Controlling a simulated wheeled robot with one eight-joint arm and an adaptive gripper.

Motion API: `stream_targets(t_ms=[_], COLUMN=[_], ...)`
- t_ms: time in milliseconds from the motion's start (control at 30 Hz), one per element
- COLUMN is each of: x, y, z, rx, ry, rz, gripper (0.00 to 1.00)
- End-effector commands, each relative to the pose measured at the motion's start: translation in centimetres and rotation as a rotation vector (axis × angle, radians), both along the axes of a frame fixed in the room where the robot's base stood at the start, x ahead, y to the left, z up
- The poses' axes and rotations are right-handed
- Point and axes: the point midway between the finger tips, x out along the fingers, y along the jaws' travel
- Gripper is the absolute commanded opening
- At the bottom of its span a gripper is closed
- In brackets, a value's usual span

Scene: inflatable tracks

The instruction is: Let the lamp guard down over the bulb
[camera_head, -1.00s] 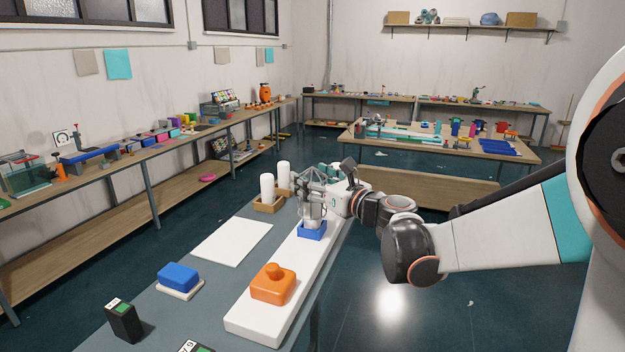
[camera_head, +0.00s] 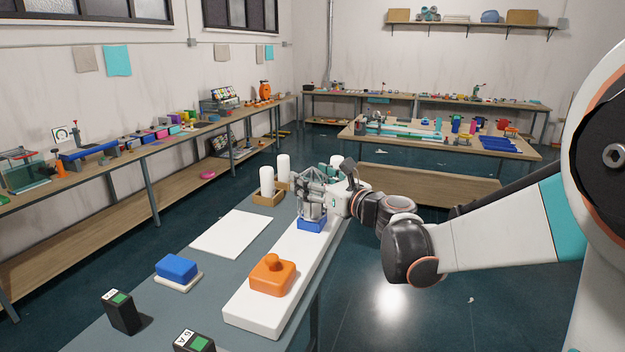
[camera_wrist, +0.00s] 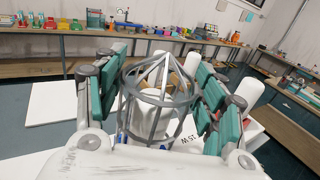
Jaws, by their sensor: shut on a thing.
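The lamp guard (camera_wrist: 157,86) is a grey wire cage with several ribs meeting at a top point. In the wrist view it stands upright between the two green-padded fingers of my gripper (camera_wrist: 160,92), which is shut on it. A white rounded shape, likely the bulb, shows inside the cage, partly hidden by the ribs. In the head view the guard and my gripper (camera_head: 312,193) are over the blue base (camera_head: 312,222) on the far part of the white board. The gap between the guard's lower rim and the base cannot be made out.
An orange block with a knob (camera_head: 272,276) sits on the near part of the white board (camera_head: 250,318). A wooden tray (camera_head: 265,199) with white cylinders stands just behind. A white sheet (camera_head: 232,233), a blue sponge-like block (camera_head: 177,267) and dark boxes (camera_head: 122,312) lie to the left.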

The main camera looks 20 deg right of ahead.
Motion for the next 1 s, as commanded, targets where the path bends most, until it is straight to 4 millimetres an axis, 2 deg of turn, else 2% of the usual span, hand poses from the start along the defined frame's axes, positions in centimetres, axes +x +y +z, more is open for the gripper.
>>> stream_targets(t_ms=[233, 267, 333, 367, 767, 867, 1000], x=[0.0, 0.0, 0.0, 0.0, -0.2, -1.0, -3.0], y=[0.0, 0.0, 0.0, 0.0, -0.1, -0.5, -1.5], z=[-0.6, -0.6, -0.5, -0.5, -0.5, -0.5, -0.5], rx=[0.000, 0.000, 0.000, 0.000, 0.000, 0.000, 0.000], ry=[0.000, 0.000, 0.000, 0.000, 0.000, 0.000, 0.000], rz=[0.000, 0.000, 0.000, 0.000, -0.001, -0.002, -0.003], gripper=[0.40, 0.68, 0.84, 0.87, 0.87, 0.87, 0.87])
